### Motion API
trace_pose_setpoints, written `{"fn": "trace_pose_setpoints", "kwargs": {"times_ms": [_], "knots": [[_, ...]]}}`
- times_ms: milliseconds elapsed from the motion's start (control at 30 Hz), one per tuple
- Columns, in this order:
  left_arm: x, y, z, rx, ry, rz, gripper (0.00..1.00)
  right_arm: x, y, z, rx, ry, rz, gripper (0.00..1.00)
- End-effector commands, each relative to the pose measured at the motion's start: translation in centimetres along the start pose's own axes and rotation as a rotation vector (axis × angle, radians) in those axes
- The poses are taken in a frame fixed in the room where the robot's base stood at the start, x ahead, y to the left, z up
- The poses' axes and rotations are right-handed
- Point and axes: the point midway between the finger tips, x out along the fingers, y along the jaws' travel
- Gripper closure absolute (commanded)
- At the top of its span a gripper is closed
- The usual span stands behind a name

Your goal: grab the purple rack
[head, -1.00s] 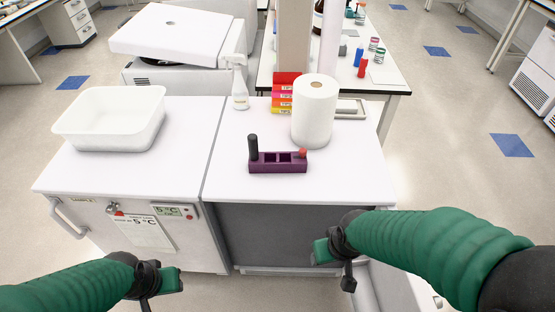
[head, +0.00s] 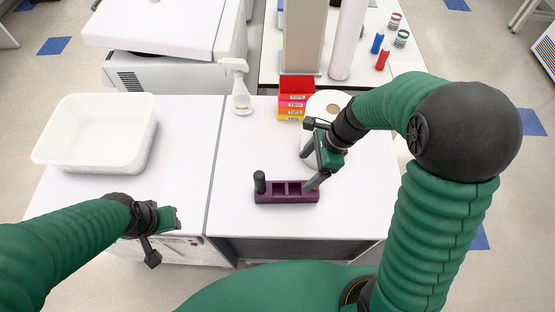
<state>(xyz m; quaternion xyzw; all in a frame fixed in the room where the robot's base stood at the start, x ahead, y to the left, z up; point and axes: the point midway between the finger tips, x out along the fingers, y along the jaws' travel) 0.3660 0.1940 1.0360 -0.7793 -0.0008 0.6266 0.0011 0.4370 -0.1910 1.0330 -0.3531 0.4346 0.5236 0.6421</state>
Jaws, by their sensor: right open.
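The purple rack (head: 287,197) lies on the white bench top, near its front edge. A black upright piece (head: 259,182) stands in its left end, and its middle slots look empty. My right gripper (head: 308,172) is open over the rack's right end, with one finger reaching down to that end. I cannot tell whether it touches.
A paper roll (head: 328,101) stands behind my right gripper, partly covered by it. Stacked coloured boxes (head: 295,98) and a white spray bottle (head: 239,88) stand behind the rack. A white tub (head: 97,133) is at the left. The bench left of the rack is clear.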

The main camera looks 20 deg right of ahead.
Motion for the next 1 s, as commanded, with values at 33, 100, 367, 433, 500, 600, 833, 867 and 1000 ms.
{"fn": "trace_pose_setpoints", "kwargs": {"times_ms": [33,100,367,433,500,600,833,867,1000], "knots": [[-0.2,0.0,0.0,0.0,-0.001,0.0,0.64,-0.2,0.0,0.2,0.026,-0.008,0.0,0.2],[-0.1,0.0,0.0,0.0,-0.001,0.0,0.64,0.4,0.1,0.2,0.041,-0.013,0.0,0.2],[0.8,0.0,0.3,0.0,-0.001,0.0,0.64,6.9,-0.1,0.2,0.041,-0.011,0.004,0.2],[1.0,0.0,0.3,0.0,-0.001,0.0,0.64,8.8,-0.2,0.1,0.041,-0.01,0.006,0.2],[1.2,0.0,0.3,0.0,-0.001,0.0,0.64,10.2,-0.3,0.1,0.04,-0.01,0.004,0.2],[1.3,0.0,0.3,0.0,-0.001,0.0,0.64,11.4,-0.4,0.2,0.039,-0.011,0.002,0.2],[1.2,0.0,0.3,0.0,0.0,0.0,0.64,14.6,-0.5,0.4,0.039,-0.01,0.004,0.2],[1.3,0.0,0.3,0.0,0.0,0.0,0.64,15.2,-0.5,0.4,0.038,-0.01,0.003,0.2],[1.4,0.0,0.4,0.0,-0.001,0.0,0.64,16.7,-0.7,0.4,0.038,-0.009,0.001,0.2]]}}
